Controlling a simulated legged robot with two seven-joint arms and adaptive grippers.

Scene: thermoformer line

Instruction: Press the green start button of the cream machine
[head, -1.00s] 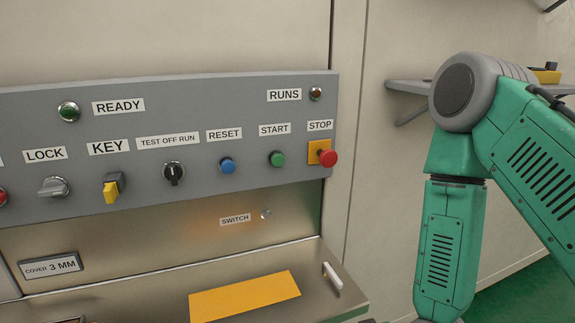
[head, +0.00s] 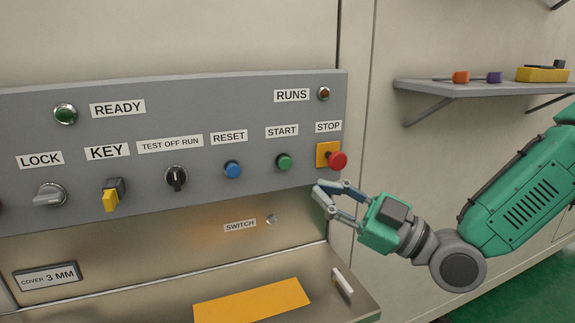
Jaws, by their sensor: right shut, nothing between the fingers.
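The green start button (head: 284,163) sits on the grey control panel (head: 205,105) of the cream machine (head: 190,35), under the START label (head: 281,131). It is between the blue reset button (head: 232,170) and the red stop button (head: 337,160) on its yellow plate. My right gripper (head: 318,190) is shut and empty. Its fingertips point left, just below the stop button and to the lower right of the start button, apart from the start button in the picture. My left gripper is not in view.
A yellow key switch (head: 111,199), a black selector (head: 176,179) and a grey lock knob (head: 49,195) line the panel. Below is a metal ledge with a yellow plate (head: 252,301) and a pale handle (head: 342,281). A wall shelf (head: 450,90) holds small items at right.

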